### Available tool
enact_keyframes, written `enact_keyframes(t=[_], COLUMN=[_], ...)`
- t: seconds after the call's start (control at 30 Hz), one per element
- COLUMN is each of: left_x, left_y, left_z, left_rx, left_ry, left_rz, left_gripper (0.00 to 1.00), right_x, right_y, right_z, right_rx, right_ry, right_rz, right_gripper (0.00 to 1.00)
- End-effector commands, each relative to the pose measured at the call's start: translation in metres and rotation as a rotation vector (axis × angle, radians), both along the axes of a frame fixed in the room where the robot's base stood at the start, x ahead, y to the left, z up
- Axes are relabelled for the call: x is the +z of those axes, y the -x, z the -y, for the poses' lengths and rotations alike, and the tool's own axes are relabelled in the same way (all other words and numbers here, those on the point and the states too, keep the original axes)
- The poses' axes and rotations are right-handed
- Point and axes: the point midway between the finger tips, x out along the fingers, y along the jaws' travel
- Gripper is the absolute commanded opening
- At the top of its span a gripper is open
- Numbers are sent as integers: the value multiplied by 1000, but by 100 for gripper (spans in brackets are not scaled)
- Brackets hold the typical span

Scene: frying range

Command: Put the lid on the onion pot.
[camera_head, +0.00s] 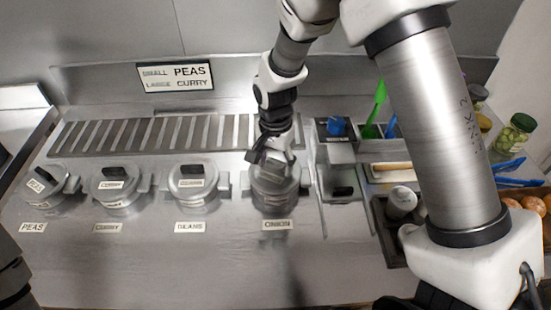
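The onion pot (277,199) is a round steel pot behind the label "ONION", in the middle of the counter. My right gripper (274,157) points down right over it. A steel lid (275,178) shows below the fingers, at the top of the pot. The fingers are around the lid's handle, which they hide. I cannot tell whether the lid rests fully on the rim. At the lower left edge, a dark part of my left arm (14,275) shows, but its finger state is unclear.
Lidded pots labelled peas (46,190), curry (118,194) and beans (190,192) stand in a row to the left. A slotted grate (155,134) lies behind them. To the right are a dark-handled steel cover (342,190), utensil bins and jars. The front counter is clear.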

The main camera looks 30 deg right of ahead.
Motion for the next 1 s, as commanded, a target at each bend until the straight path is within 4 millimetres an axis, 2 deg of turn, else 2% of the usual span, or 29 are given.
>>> enact_keyframes(t=[1.0], left_x=[5], left_y=[0], left_z=[0], left_rx=[0], left_ry=[0], left_rz=[0], left_gripper=[100], right_x=[-2], right_y=[1], right_z=[0], right_rx=[0], right_ry=[0], right_rz=[0], right_gripper=[22])
